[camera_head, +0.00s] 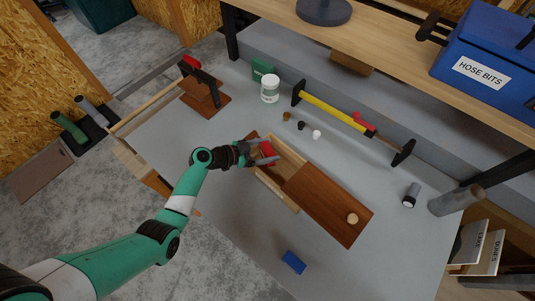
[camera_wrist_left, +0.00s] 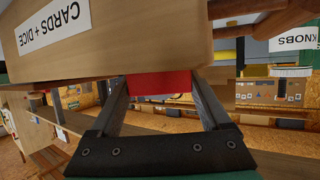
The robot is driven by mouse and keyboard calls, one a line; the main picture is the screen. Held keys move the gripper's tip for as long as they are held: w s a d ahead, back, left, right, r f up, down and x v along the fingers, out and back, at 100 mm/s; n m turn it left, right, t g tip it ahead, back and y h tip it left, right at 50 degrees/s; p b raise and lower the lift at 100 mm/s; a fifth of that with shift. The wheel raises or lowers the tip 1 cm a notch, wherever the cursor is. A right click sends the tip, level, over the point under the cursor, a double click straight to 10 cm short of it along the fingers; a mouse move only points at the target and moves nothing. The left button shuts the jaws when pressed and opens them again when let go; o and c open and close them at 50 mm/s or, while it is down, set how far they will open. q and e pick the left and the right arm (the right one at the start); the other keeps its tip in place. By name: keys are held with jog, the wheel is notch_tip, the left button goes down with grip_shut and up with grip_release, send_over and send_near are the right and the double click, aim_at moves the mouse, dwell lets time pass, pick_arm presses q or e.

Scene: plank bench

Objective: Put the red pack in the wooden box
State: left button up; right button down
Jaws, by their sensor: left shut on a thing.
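My left gripper (camera_head: 269,152) is shut on the small red pack (camera_head: 267,148) at the left end of the wooden box (camera_head: 291,199). The pack also shows red between the two fingers in the left wrist view (camera_wrist_left: 160,84). The box has a brown sliding lid (camera_head: 328,203) with a round pale knob, pulled so that the box's left part is open. I cannot tell whether the pack is above the opening or inside it. A wooden side labelled "CARDS + DICE" (camera_wrist_left: 95,40) fills the upper left wrist view. My right gripper is out of view.
A blue block (camera_head: 293,262) lies in front of the box. A white tub (camera_head: 269,89), small knobs (camera_head: 301,126) and a yellow bar clamp (camera_head: 335,112) lie behind it. A torch (camera_head: 411,195) stands at right. Grey bench top is free left of the box.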

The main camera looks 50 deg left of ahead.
pick_arm(q)
jog(key=shift+f+b, duration=0.45)
jog(key=shift+f, duration=0.1)
jog(key=o, duration=1.2)
jog(key=shift+o, duration=0.2)
